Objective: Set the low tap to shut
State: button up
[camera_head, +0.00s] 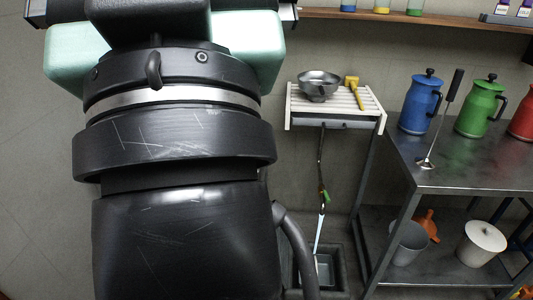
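A thin dark pipe or hose hangs below a slatted stand, with a small green handle-like piece (325,196) on it that may be the low tap; it is too small to tell its setting. A pale bluish streak (318,232) runs below it toward a dark basin (325,268) on the floor, perhaps liquid running. My arm fills the left half of the view, close to the camera. The black and mint-green end of my arm (152,22) is at the top, left of and apart from the green piece. My fingertips are hidden.
The slatted stand (291,112) carries a metal bowl (319,84) and a yellow tool (354,92). A steel table (460,178) at right bears blue (420,106), green (480,110) and red jugs. Buckets stand on its lower shelf. My arm hides the area behind it.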

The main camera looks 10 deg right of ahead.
aim_at(328, 201)
jog(key=i+l, duration=1.35)
jog(key=i, duration=0.2)
